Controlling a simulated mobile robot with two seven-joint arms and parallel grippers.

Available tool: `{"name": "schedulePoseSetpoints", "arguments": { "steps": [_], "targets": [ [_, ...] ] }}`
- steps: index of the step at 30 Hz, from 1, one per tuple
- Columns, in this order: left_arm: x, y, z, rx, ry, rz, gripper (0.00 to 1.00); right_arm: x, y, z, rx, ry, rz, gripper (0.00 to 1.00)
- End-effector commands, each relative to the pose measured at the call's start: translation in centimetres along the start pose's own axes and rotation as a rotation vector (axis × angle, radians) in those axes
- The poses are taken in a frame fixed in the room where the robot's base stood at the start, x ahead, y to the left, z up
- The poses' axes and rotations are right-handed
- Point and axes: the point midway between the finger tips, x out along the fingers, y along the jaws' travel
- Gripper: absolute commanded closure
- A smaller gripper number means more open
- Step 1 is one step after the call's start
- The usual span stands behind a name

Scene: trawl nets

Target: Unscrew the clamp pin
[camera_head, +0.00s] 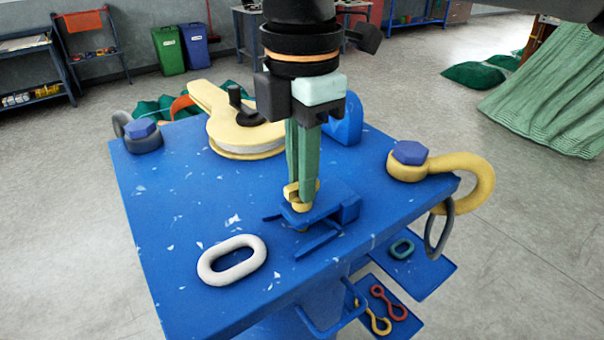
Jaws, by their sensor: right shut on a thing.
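My right gripper (304,188) comes down from the top with its green fingers pointing straight down. It is shut on the yellow clamp pin (291,192), whose ring-like head shows beside and around the fingertips. The pin stands in a small blue clamp (344,208) on the worn blue table (180,220). A bit of yellow shows below the clamp's upper plate. The fingers hide part of the pin, so I cannot tell how deep it sits. My left gripper is not in view.
A white oval link (232,261) lies at the front left. A yellow shackle (465,172) with a blue bolt overhangs the right corner. A grey shackle (142,136) stands at the left corner, and a cream pulley block (235,125) lies behind my gripper. The table's middle left is clear.

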Motion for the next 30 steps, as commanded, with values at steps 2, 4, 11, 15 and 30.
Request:
{"name": "schedulePoseSetpoints", "arguments": {
  "steps": [2,4,11,15,30],
  "targets": [
    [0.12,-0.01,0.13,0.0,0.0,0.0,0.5,0.14,0.0,-0.02,-0.073,0.003,-0.002,1.0],
    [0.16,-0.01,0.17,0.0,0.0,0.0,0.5,0.15,0.0,-0.04,-0.139,0.004,-0.002,1.0],
    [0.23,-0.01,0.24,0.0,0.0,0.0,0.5,0.12,-0.02,-0.01,-0.357,0.003,-0.003,1.0],
    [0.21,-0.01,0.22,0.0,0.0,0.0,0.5,0.12,-0.02,-0.01,-0.491,0.004,-0.003,1.0],
    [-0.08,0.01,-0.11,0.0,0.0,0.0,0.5,0.16,-0.04,-0.05,-0.967,0.003,-0.004,1.0]
  ]
}}
